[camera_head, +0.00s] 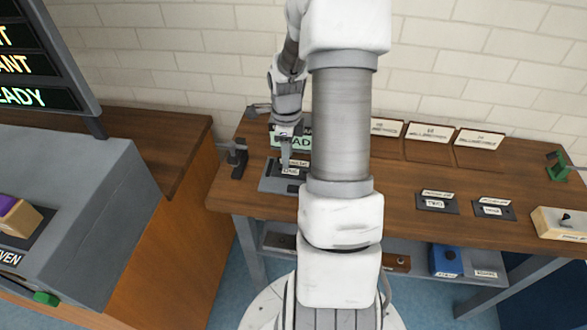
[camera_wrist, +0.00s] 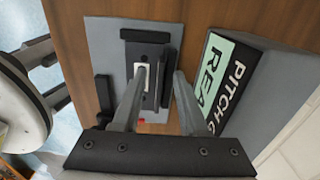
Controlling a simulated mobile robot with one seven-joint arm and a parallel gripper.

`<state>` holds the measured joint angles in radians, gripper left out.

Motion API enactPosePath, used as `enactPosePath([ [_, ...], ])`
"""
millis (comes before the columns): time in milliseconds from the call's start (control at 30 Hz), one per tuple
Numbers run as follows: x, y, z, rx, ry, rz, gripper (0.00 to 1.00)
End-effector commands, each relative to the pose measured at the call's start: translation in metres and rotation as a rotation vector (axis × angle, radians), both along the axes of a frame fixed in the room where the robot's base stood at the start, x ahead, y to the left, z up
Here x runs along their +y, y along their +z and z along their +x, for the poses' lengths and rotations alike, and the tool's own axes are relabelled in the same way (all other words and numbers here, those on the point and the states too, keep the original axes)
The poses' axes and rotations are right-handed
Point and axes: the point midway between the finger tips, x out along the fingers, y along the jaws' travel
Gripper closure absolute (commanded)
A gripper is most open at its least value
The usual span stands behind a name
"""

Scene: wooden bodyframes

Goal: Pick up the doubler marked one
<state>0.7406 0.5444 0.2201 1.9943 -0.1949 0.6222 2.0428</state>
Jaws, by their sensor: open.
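My gripper (camera_head: 285,158) is above the left end of the wooden bench. In the wrist view its two fingers (camera_wrist: 161,74) are apart, with a dark block (camera_wrist: 152,50) under and between them. The block has a crossbar and a pale patch, and sits on a grey plate (camera_wrist: 103,50). I cannot tell whether the fingers touch it. In the head view the grey plate (camera_head: 268,184) carries small labels too blurred to read surely. Two dark pads with white labels, one (camera_head: 437,204) and another (camera_head: 493,210), lie farther right. I cannot tell which piece is the doubler marked one.
A pitch gauge box with a green display (camera_wrist: 217,70) stands close beside the plate. A black bracket (camera_head: 236,160) is at the bench's left end. Several label cards (camera_head: 428,133) stand along the back. A blue box (camera_head: 446,262) is on the lower shelf.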

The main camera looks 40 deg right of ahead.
Motion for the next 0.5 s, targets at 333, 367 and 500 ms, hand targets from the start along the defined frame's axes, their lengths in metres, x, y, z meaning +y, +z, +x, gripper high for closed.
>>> enactPosePath([
  [333, -0.0001, 0.0006, -0.0001, 0.000, 0.000, 0.000, 0.99],
  [367, -0.0001, 0.0006, -0.0002, 0.000, 0.000, 0.000, 1.00],
  [500, -0.0001, 0.0007, -0.0002, 0.000, 0.000, 0.000, 1.00],
])
